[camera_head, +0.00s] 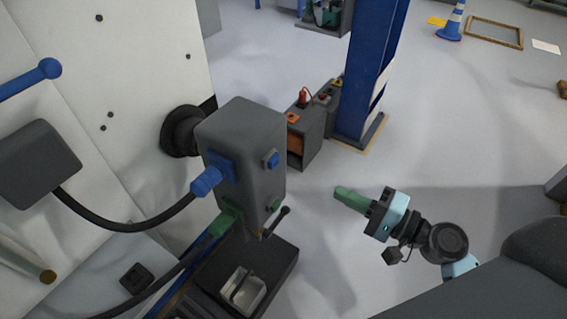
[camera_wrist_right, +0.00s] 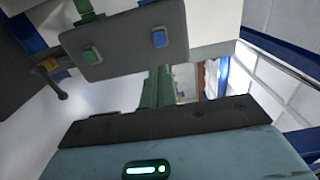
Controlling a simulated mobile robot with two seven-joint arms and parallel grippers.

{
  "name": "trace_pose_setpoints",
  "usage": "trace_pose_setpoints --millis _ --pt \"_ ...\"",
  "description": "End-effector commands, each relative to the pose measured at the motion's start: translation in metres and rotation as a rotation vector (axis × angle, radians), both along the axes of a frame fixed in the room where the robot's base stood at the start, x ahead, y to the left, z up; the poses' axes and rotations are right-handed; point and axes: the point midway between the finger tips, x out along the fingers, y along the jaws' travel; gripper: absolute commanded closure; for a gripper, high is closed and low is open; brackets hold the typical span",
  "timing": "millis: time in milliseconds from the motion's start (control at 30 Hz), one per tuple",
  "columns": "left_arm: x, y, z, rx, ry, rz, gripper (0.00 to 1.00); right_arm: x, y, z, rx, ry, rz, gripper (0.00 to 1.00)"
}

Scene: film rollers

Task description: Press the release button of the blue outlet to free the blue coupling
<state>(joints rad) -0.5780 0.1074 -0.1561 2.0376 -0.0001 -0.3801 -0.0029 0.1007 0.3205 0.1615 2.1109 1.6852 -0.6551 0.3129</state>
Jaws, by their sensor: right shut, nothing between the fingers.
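A dark grey outlet box (camera_head: 243,140) stands out from the white machine wall. The blue coupling (camera_head: 206,181) sits in the blue outlet (camera_head: 222,163) on its left face, with a black hose running from it. A blue release button (camera_head: 271,159) is on the box's right face; it also shows in the right wrist view (camera_wrist_right: 159,39). A green button (camera_head: 276,205) is below it, and a green coupling (camera_head: 221,224) sits in the lower outlet. My right gripper (camera_head: 340,192) has green fingers, shut and empty, right of the box and apart from it. My left gripper is not in view.
A small lever (camera_head: 284,213) sticks out low on the box. A dark cabinet with a light tray (camera_head: 243,290) stands beneath. A blue column (camera_head: 366,75) and a grey unit (camera_head: 310,130) stand behind. The floor between gripper and box looks clear.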

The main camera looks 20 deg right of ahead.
Motion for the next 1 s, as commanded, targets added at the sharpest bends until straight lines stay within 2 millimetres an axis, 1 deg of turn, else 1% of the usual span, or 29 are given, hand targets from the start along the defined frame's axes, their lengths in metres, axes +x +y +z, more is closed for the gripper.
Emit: trace_pose_setpoints --millis 233,367,567,800,1000 --pt "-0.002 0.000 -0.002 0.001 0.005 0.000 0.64 0.000 0.000 0.000 -0.002 0.000 -0.001 1.00" --pt "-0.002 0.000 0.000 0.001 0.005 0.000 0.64 0.005 0.003 0.001 -0.002 -0.001 -0.002 1.00" --pt "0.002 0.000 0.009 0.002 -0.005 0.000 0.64 0.028 0.021 0.004 0.001 -0.004 -0.001 1.00" --pt "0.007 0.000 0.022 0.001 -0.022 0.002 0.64 0.064 0.050 0.004 0.000 -0.005 -0.001 1.00" --pt "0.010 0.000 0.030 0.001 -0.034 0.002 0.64 0.091 0.070 0.003 -0.001 -0.003 -0.001 1.00"
